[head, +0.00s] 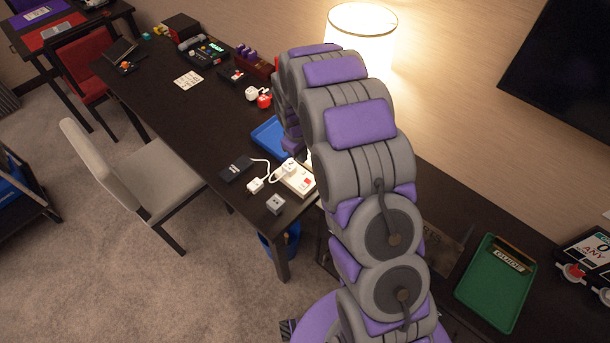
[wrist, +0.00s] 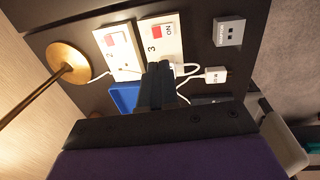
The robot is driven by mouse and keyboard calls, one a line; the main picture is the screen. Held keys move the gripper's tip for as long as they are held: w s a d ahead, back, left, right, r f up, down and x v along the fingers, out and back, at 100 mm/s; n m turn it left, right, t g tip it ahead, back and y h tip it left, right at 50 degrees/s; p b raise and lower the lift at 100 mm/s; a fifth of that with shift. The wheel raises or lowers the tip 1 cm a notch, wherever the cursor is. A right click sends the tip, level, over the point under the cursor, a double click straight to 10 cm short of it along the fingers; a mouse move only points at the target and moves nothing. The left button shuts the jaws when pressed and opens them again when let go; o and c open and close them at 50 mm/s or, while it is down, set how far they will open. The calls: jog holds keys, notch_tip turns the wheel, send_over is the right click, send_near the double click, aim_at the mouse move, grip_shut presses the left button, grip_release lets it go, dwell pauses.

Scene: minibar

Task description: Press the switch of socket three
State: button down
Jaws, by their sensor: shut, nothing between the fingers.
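Socket three (wrist: 173,45) is a white panel marked 3 in the wrist view, with a red switch (wrist: 157,31) and ON lettering beside it. A white plug with a cable sits at its lower end, partly hidden by my fingers. I cannot tell the height gap. In the head view a white socket panel (head: 300,183) shows beside my arm, which hides my gripper.
A brass lamp stand (wrist: 66,66) is left of the sockets. A blue tray (head: 268,137), a black box (head: 236,168), a white cabled adapter (head: 255,186) and a grey cube (head: 275,204) lie on the dark desk nearby. A beige chair (head: 140,180) stands at the desk's front.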

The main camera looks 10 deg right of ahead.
jog(key=shift+w+d+f, duration=0.1)
jog(key=shift+d, duration=0.35)
jog(key=shift+f, duration=0.1)
jog(key=b, duration=0.3)
send_near(307, 181)
jog(key=f, duration=0.7)
jog(key=shift+w+d, duration=0.2)
jog(key=shift+d, duration=0.15)
